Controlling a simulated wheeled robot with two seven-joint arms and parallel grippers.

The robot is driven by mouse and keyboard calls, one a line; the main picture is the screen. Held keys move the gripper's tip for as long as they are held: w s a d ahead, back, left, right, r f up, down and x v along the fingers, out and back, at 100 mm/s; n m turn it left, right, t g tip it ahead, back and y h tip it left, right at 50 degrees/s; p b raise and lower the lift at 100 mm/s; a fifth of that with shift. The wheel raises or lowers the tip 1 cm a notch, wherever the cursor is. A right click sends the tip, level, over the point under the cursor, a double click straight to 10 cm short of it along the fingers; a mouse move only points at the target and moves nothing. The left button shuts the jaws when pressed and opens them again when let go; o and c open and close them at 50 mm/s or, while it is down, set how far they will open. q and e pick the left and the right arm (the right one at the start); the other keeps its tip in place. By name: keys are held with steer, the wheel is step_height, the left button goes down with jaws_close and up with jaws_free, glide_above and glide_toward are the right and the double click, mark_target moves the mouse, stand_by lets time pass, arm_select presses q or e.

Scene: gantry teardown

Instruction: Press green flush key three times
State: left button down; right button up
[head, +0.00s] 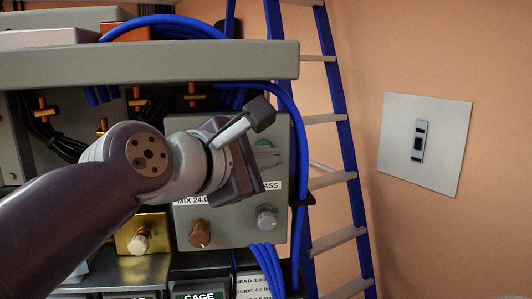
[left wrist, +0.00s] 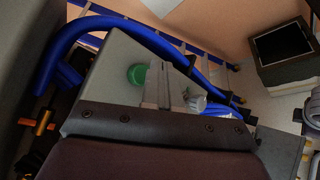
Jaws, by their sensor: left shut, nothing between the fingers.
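The green flush key (left wrist: 137,75) is a round green button on the face of a grey control box (head: 230,225). In the head view only a small green part of it (head: 264,143) shows behind my left gripper (head: 267,157). My left gripper is shut and empty, with its fingers pointing at the box face. In the left wrist view the fingers (left wrist: 157,72) lie just right of the key; I cannot tell whether they touch the box. My right gripper is not in view.
A brown knob (head: 199,235) and a grey knob (head: 266,217) sit low on the box. A grey beam (head: 150,62) crosses above it. Blue hoses (head: 299,150) run along its right side. A blue ladder (head: 345,140) and a wall switch (head: 420,140) are further right.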

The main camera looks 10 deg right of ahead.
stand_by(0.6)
arm_select(q)
steer(key=shift+w, duration=0.5)
steer(key=shift+w, duration=0.5)
stand_by(0.5)
steer(key=shift+s, duration=1)
